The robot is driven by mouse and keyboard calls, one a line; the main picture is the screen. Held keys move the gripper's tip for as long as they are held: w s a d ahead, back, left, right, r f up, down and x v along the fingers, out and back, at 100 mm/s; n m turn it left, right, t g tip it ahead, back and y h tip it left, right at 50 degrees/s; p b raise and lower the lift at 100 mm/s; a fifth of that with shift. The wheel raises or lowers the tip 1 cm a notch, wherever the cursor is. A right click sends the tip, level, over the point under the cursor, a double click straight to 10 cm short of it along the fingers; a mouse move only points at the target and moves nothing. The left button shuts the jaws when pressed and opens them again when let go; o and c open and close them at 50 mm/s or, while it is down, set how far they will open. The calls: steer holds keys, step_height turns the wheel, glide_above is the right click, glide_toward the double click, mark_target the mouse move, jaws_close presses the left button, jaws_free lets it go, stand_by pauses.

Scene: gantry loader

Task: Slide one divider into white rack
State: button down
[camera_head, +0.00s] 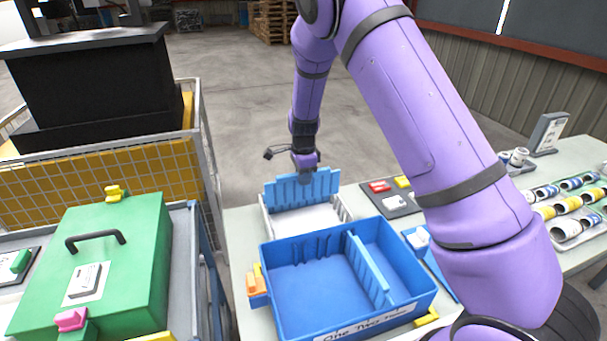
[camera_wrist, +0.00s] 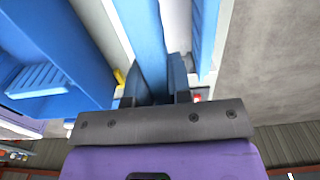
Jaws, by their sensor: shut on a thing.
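My gripper (camera_head: 304,177) is shut on a blue divider (camera_head: 284,192), gripping its upper edge. The divider stands upright over the white rack (camera_head: 342,211), with its lower part down near or inside the rack; the head view does not show whether it sits in a slot. In the wrist view the held divider (camera_wrist: 143,35) runs away between the fingers (camera_wrist: 157,92), with white rack surfaces beside it. Another blue piece (camera_wrist: 206,32) shows just right of it there; I cannot tell exactly what it is. A second divider (camera_head: 369,268) stands inside the blue bin.
The blue bin (camera_head: 268,297) stands directly in front of the rack. A dark tray with red and yellow pieces (camera_head: 394,205) lies to the right. A green case (camera_head: 140,235) is at left, and cans in trays (camera_head: 568,232) are at far right.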

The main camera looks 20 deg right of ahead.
mark_target(304, 197)
steer(key=shift+f, duration=4)
steer(key=shift+f, duration=0.2)
jaws_free()
steer(key=shift+r, duration=0.1)
steer(key=shift+r, duration=3.4)
